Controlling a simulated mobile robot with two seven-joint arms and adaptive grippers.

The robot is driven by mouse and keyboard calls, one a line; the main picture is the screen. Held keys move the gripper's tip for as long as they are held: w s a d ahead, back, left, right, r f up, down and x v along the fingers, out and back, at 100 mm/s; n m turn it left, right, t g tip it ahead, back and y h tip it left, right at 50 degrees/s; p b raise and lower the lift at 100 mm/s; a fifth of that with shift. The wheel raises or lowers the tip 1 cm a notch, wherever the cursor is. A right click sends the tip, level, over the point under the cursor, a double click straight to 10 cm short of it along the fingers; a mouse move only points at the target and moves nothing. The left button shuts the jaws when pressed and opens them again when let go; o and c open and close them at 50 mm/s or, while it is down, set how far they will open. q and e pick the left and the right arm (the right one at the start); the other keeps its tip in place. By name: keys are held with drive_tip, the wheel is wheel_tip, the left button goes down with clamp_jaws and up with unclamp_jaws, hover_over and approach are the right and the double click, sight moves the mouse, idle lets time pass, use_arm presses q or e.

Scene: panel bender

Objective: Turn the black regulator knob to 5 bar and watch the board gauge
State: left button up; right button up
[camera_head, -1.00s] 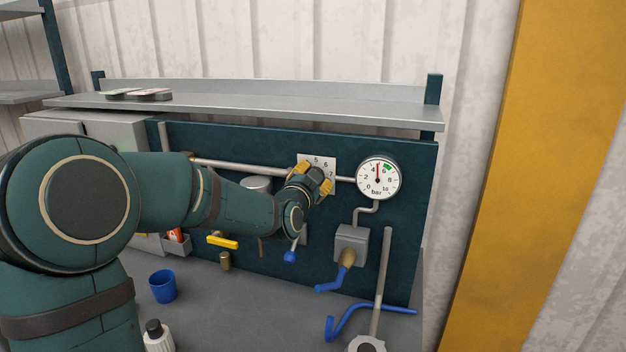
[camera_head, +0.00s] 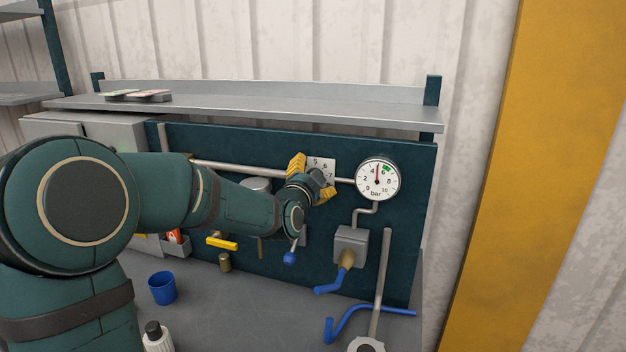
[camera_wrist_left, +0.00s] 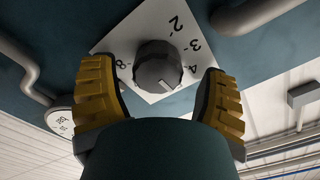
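The black regulator knob shows in the left wrist view (camera_wrist_left: 157,68) as a dark grey round knob with a pale mark on its white number plate (camera_wrist_left: 128,42). The mark points toward the picture's lower edge; the numeral there is hidden. The plate also shows in the head view (camera_head: 323,163), the knob mostly hidden by my gripper. My left gripper (camera_head: 315,178) is open, its yellow-padded fingers apart on both sides of the knob and clear of it. The board gauge (camera_head: 378,179) has its needle pointing nearly straight up, between 4 and 6, near the green mark. My right gripper is not in view.
A grey box (camera_head: 350,243) with a blue handle is below the gauge. A yellow lever (camera_head: 222,242) is on the board's left. A blue cup (camera_head: 162,288) and a white bottle (camera_head: 157,338) stand on the bench. A shelf (camera_head: 250,108) runs above the board.

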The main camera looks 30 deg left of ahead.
use_arm(q)
drive_tip(key=shift+f, duration=0.2)
drive_tip(key=v, duration=1.2)
drive_tip(key=shift+d+r, duration=0.1)
drive_tip(key=shift+r, duration=0.05)
